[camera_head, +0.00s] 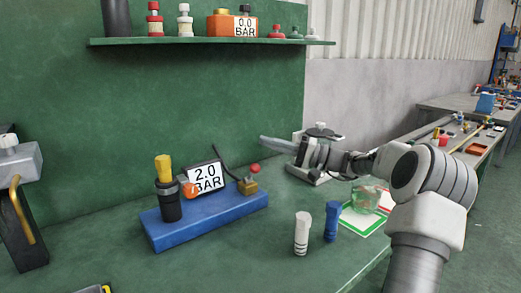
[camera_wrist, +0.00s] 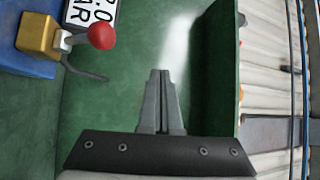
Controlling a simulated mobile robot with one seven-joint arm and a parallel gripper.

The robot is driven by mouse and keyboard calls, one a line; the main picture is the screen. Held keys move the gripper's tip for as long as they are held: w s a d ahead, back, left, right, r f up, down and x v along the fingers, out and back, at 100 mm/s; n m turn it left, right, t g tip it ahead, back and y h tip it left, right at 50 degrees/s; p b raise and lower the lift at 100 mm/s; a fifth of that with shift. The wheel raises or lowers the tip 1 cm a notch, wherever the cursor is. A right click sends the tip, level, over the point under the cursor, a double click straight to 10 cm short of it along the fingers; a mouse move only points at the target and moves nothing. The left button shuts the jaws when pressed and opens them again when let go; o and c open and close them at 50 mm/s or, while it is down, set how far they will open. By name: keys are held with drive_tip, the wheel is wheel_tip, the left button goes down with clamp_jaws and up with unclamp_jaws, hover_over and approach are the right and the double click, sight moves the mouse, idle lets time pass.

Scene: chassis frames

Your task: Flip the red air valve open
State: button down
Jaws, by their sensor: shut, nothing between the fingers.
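The red air valve is a red ball knob (camera_head: 254,168) on a small brass block (camera_head: 248,187) at the right end of a blue base (camera_head: 190,226). In the wrist view the red knob (camera_wrist: 102,36) sits on a short pale stem from the yellow block (camera_wrist: 38,36), at the upper left. My gripper (camera_head: 263,138) is shut and empty, above and slightly right of the knob in the head view. In the wrist view its fingertips (camera_wrist: 160,72) are together, right of the knob with a clear gap.
A "2.0 BAR" display (camera_head: 206,176), a black cylinder with yellow top (camera_head: 167,190) and a dark curved hose (camera_head: 222,160) are close to the valve. A white bottle (camera_head: 302,233) and blue bottle (camera_head: 332,221) stand to the right. A green shelf (camera_head: 205,41) juts out above.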

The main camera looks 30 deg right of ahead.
drive_tip(key=s+d+r+p, duration=0.2)
drive_tip(key=s+d+r, duration=0.3)
drive_tip(key=s, duration=0.1)
drive_tip(key=shift+s+d+r, duration=0.15)
drive_tip(key=shift+s+d, duration=0.2)
